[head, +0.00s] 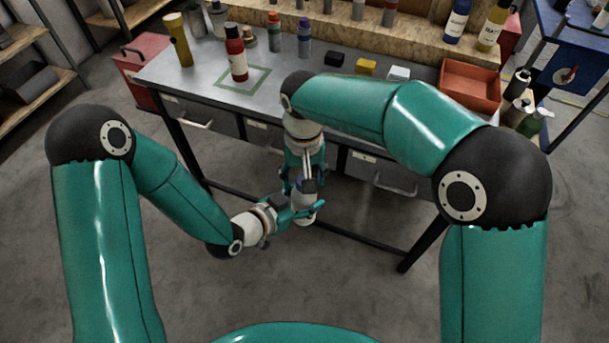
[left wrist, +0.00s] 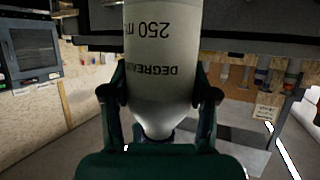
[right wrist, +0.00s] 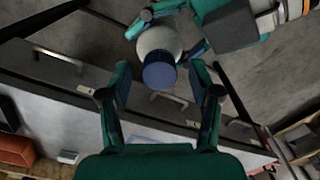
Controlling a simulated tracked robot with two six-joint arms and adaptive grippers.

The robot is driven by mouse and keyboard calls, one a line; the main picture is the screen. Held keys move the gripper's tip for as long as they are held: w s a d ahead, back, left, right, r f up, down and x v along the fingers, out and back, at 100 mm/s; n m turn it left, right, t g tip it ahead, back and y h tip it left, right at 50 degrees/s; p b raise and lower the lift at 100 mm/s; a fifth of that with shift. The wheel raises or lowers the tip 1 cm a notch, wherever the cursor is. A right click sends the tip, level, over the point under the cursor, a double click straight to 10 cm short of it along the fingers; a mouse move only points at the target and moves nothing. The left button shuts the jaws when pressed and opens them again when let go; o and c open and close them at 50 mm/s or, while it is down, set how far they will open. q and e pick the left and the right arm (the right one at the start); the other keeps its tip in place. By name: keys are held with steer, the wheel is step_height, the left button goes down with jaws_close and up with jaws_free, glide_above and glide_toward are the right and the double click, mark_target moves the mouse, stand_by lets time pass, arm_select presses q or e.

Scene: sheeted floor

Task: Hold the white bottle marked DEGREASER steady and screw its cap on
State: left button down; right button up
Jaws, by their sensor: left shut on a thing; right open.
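The white bottle marked DEGREASER (left wrist: 150,50) hangs in front of the bench between my arms; its lettering shows upside down in the left wrist view. My left gripper (head: 304,211) is shut around the bottle, one finger on each side. The blue cap (right wrist: 159,75) sits at the bottle's neck in the right wrist view, with the white shoulder (right wrist: 158,42) behind it. I cannot tell how tightly it is seated. My right gripper (right wrist: 160,95) is open, its fingers on either side of and short of the cap. In the head view the cap is mostly hidden.
The grey workbench (head: 205,85) stands behind my grippers, with a red bottle (head: 236,55) by a green outlined square. A red tray (head: 470,87) is at its right end. A red cabinet (head: 140,65) stands at left. The floor in front is clear.

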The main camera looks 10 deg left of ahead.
steer(key=shift+r, duration=0.1)
step_height(320, 180, up, 12)
stand_by(0.5)
steer(key=shift+f, duration=0.2)
